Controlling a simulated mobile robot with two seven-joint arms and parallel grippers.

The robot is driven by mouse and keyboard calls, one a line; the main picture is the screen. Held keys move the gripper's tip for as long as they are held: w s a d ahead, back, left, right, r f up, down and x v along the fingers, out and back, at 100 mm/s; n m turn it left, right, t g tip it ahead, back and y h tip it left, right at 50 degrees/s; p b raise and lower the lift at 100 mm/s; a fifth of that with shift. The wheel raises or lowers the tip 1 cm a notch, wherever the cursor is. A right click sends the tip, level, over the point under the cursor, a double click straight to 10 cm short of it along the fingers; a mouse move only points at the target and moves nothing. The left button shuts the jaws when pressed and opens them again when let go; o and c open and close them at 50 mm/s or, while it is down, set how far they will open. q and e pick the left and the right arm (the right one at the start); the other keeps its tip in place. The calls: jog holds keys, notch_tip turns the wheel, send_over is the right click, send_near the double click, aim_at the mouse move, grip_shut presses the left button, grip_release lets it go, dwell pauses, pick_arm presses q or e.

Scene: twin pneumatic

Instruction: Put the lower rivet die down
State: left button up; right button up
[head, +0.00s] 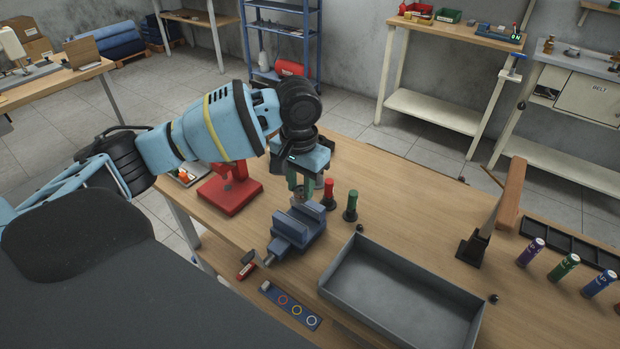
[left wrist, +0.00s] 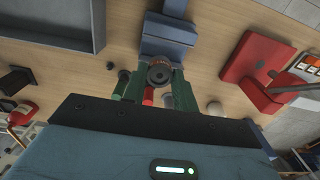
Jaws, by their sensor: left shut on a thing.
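My left gripper (head: 303,194) points down above the workbench, just behind the blue-grey vise (head: 298,226). In the left wrist view its green fingers (left wrist: 158,88) are shut on a dark round piece with a knurled rim (left wrist: 160,71), which looks like the lower rivet die. The piece sits between the fingertips, close to the vise (left wrist: 165,38); I cannot tell whether it touches anything below. In the head view the fingers mostly hide it. My right gripper is in neither view.
A red-topped tool (head: 329,193) and a green-topped tool (head: 351,205) stand close right of the gripper. A red press (head: 232,190) stands left. A grey tray (head: 335,290) and a blue strip with coloured rings (head: 291,306) lie in front. Bare bench (head: 420,220) lies right.

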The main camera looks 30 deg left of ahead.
pick_arm(q)
jog(key=s+d, duration=0.7)
jog(key=s, duration=0.3)
jog(key=shift+d+f+n, duration=0.2)
jog(key=shift+f+n, duration=0.1)
jog(key=shift+n, duration=0.1)
